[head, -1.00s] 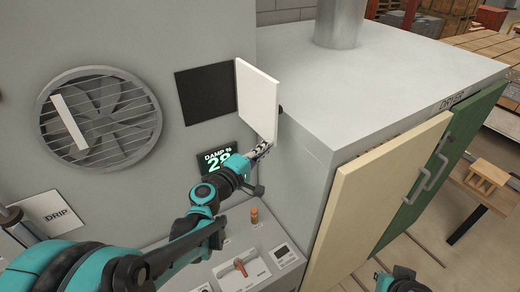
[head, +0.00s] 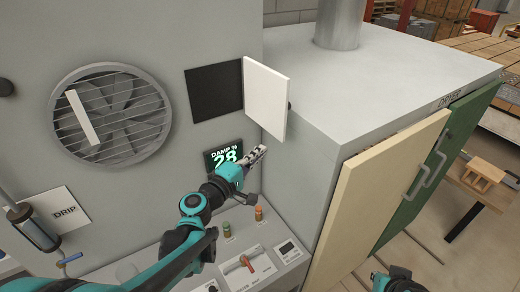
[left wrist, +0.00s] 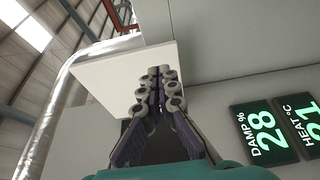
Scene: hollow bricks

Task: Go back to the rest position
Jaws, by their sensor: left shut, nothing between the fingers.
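My left gripper (head: 256,157) is shut and empty in the head view, just below the open white flap (head: 265,98) and in front of the grey machine wall. In the left wrist view my left gripper (left wrist: 157,90) has its fingers together, with the underside of the white flap (left wrist: 105,72) behind them. I cannot tell whether they touch. My right gripper (head: 392,280) shows only in part at the bottom edge of the head view, and its fingers cannot be made out.
The damp display (head: 222,156) reads 28 beside my left gripper. A control panel (head: 250,262) with a red-handled switch lies below. The dryer (head: 410,70) stands right with a cream door (head: 385,190) and a green door (head: 440,165). A hollow brick (head: 484,174) sits on a stand.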

